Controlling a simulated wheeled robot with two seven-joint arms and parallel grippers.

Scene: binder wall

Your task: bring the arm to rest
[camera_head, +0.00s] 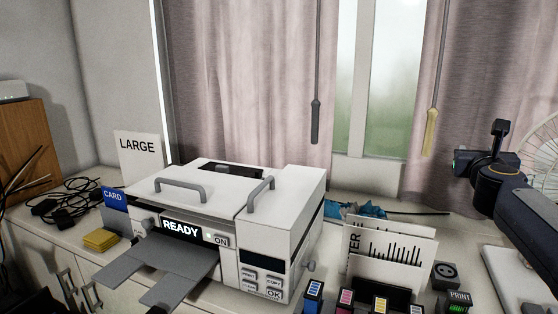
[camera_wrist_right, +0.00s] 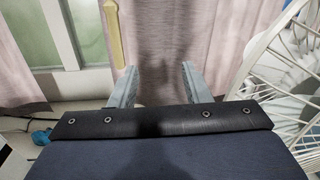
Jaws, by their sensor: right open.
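My right gripper (camera_head: 484,150) is raised at the right side of the head view, in front of the curtain and above the counter. In the right wrist view its two fingers (camera_wrist_right: 160,86) stand wide apart with nothing between them, and the pink curtain (camera_wrist_right: 165,50) is behind. It touches nothing that I can see. My left gripper is not in view.
A white printer (camera_head: 225,205) reading READY stands on the counter, its trays sticking out. A white wire fan (camera_head: 540,150) stands close by my right arm.

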